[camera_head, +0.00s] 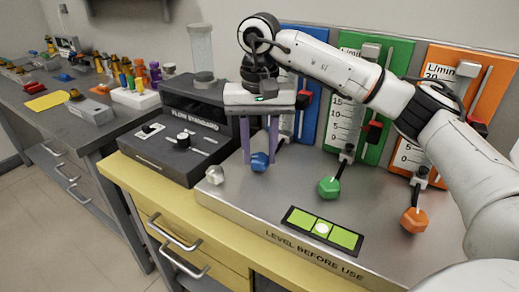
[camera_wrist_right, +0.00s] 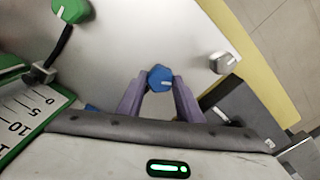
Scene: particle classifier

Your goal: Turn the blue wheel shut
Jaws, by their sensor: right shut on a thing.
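The blue wheel (camera_head: 260,162) is a faceted knob at the foot of the blue flow panel (camera_head: 312,84). My right gripper (camera_head: 260,158) reaches down from above with its two purple fingers on either side of the wheel. In the right wrist view the blue wheel (camera_wrist_right: 160,78) sits between the tips of the right gripper (camera_wrist_right: 160,84), with a pale mark on its face. The right gripper is shut on it. My left gripper is not in view.
A green wheel (camera_head: 329,187) and an orange wheel (camera_head: 414,220) stand to the right, before their panels. A silver knob (camera_head: 215,174) is at left, near the black Flow Standard box (camera_head: 185,135). A green level (camera_head: 322,229) lies at the front of the metal base.

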